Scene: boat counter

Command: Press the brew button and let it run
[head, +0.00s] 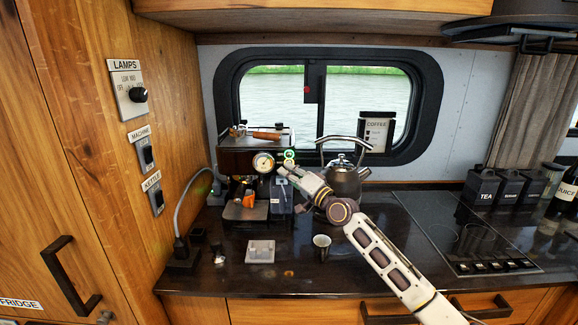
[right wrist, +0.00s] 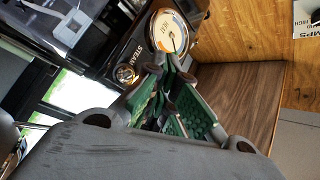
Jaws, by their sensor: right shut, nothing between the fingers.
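The espresso machine (head: 236,160) stands at the back left of the counter, with a round dial gauge (head: 263,162) on its front. Small green-lit round buttons (head: 289,155) sit right of the gauge; their labels are too small to read here. My right gripper (head: 283,170) is shut and empty, its tips close to the machine's front just below these buttons. In the right wrist view the shut fingertips (right wrist: 172,62) are near the gauge (right wrist: 168,34), and a lit button (right wrist: 126,74) is marked STEAM. I cannot tell whether the tips touch anything. The brew button cannot be singled out.
A kettle (head: 346,182) stands right behind my right arm. A small cup (head: 321,246) and a pale square block (head: 260,251) are on the front counter. A MACHINE switch (head: 148,154) is on the left wall. The cooktop (head: 465,235) is at right.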

